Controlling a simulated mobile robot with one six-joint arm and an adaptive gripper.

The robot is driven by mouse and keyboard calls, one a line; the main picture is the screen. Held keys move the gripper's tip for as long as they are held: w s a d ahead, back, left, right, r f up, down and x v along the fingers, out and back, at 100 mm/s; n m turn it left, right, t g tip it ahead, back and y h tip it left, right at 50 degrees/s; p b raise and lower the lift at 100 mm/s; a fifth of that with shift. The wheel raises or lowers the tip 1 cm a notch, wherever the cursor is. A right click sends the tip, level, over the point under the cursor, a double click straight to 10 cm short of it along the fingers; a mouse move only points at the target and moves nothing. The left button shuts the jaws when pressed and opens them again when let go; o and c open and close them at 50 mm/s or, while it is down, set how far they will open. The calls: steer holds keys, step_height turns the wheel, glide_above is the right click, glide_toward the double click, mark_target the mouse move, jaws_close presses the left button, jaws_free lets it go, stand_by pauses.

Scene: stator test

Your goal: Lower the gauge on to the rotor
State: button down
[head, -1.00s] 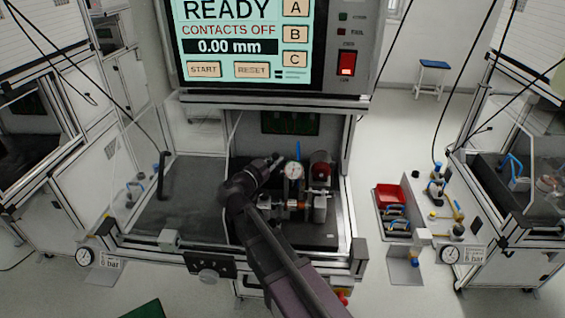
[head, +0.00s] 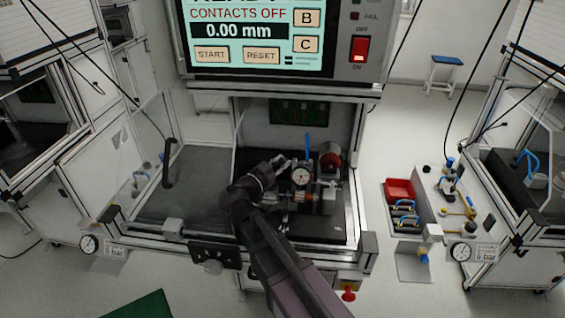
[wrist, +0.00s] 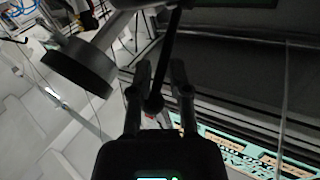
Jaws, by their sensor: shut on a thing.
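The gauge (head: 302,177) has a round white dial and stands low, just above the copper-coloured rotor (head: 299,196), on the fixture in the open bay. I cannot tell whether its tip touches the rotor. My gripper (head: 281,163) is at the upper left of the dial. In the wrist view, its fingers (wrist: 155,92) are closed on a thin dark lever (wrist: 169,45) with a ball end. A dark round body on a grey arm (wrist: 78,68), apparently the gauge, is beside the fingers. The rotor cannot be made out there.
A screen (head: 258,40) reading CONTACTS OFF and 0.00 mm hangs above the bay. A blue upright handle (head: 307,145) and a red round part (head: 330,160) are close behind the gauge.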

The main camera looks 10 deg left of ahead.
steer(key=shift+s+d+f, duration=0.15)
steer(key=shift+s+d, duration=0.15)
steer(key=shift+d, duration=0.05)
steer(key=c, duration=0.9)
jaws_free()
steer(key=shift+o, duration=0.8)
steer(key=shift+g, duration=0.3)
steer(key=shift+s+d+r, duration=0.15)
steer(key=shift+r, duration=0.05)
steer(key=shift+w+a, duration=0.2)
steer(key=shift+a, duration=0.1)
